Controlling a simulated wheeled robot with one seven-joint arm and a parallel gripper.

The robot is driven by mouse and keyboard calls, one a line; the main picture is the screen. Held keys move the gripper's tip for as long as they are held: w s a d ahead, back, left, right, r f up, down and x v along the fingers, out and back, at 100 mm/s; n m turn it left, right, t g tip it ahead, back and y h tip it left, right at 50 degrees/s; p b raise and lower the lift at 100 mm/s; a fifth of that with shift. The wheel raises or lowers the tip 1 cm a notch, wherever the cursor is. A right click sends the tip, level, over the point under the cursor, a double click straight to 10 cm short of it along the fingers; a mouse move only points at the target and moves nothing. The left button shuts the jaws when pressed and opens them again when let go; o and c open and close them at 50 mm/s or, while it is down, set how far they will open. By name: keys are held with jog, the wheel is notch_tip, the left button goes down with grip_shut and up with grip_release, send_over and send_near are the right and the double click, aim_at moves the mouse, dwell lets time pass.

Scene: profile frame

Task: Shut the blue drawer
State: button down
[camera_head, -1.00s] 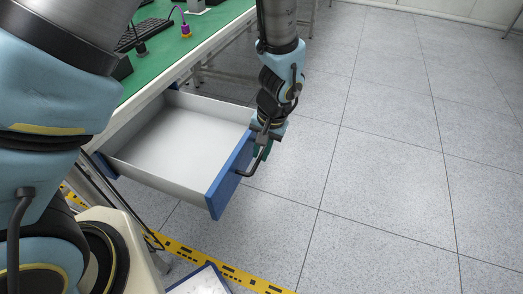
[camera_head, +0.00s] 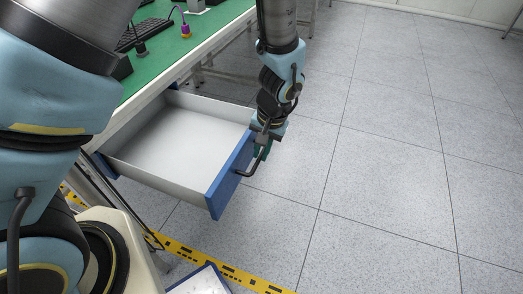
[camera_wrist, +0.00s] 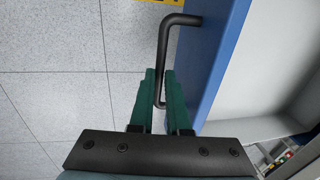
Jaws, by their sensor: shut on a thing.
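The blue drawer (camera_head: 228,178) stands pulled far out from under the green-topped table. Its white inside is empty as far as I see. A dark bar handle (camera_head: 248,171) sticks out from its blue front, and the handle also shows in the wrist view (camera_wrist: 163,50). My gripper (camera_head: 262,152) is at the far end of the handle, outside the blue front. In the wrist view its green fingers (camera_wrist: 160,95) stand on either side of the handle bar and are shut on it. The exact contact is partly hidden by the fingers.
The table (camera_head: 150,60) holds a keyboard (camera_head: 147,30) and a purple and yellow object (camera_head: 185,27). Yellow marked tape (camera_head: 225,268) runs across the floor below the drawer. The tiled floor (camera_head: 400,170) to the right is clear.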

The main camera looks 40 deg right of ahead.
dwell(0.4)
jog(key=w+a, duration=0.5)
jog(key=w, duration=0.4)
jog(key=w+a, duration=0.6)
jog(key=w, duration=0.3)
jog(key=w+a, duration=0.6)
jog(key=w, duration=0.3)
jog(key=shift+w+a, duration=0.15)
jog(key=shift+a, duration=0.1)
jog(key=c, duration=0.9)
grip_release()
jog(key=r, duration=0.3)
jog(key=s+r+b, duration=0.1)
jog(key=r, duration=0.3)
jog(key=s+d+r, duration=0.1)
jog(key=r, duration=0.2)
jog(key=shift+d+r, duration=0.1)
jog(key=shift+r, duration=0.2)
jog(key=s+a+r+n, duration=0.2)
jog(key=s+a+n, duration=0.1)
jog(key=a, duration=0.3)
jog(key=s+a+r+n+h, duration=0.1)
jog(key=s+a+r+n, duration=0.1)
jog(key=s+a, duration=0.3)
jog(key=s+a+r+n, duration=0.2)
jog(key=s+a+n, duration=0.2)
jog(key=a, duration=0.4)
jog(key=shift+a+r+n, duration=0.2)
jog(key=shift+r+n, duration=0.05)
jog(key=shift+n, duration=0.35)
